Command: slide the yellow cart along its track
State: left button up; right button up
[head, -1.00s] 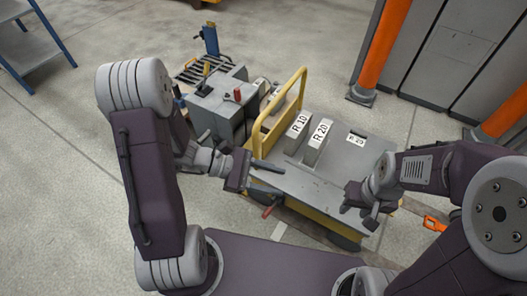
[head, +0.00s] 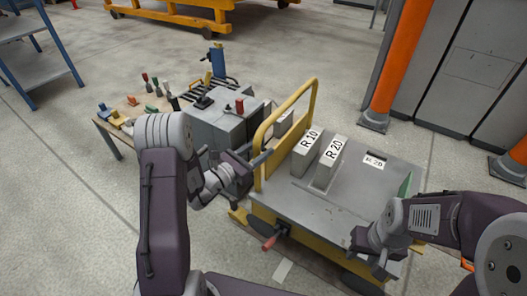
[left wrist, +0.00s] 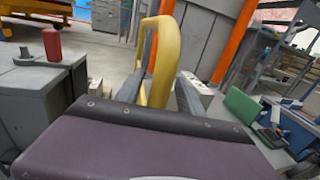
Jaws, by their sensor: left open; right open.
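The yellow cart has a grey deck (head: 290,204), yellow sides and a yellow push handle (head: 314,95) at its left end. Blocks marked R 10 (head: 306,152) and R 20 (head: 328,162) stand on the deck. My left gripper (head: 262,160) is open at the near post of the handle. In the left wrist view the yellow handle (left wrist: 163,62) rises between the two grey fingers; I cannot tell whether they touch it. My right gripper (head: 366,250) is open and empty by the deck's near right corner.
A grey machine cabinet (head: 215,128) with levers stands left of the cart, and a small table (head: 118,125) with tools is beyond it. An orange post (head: 398,65) and grey cabinets (head: 478,65) stand behind at right. A red-handled lever (head: 272,241) sticks out at the cart's near side.

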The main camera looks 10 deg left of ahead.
pick_arm(q)
jog(key=shift+x, duration=0.85)
jog(key=shift+c, duration=0.4)
grip_shut()
dwell(0.4)
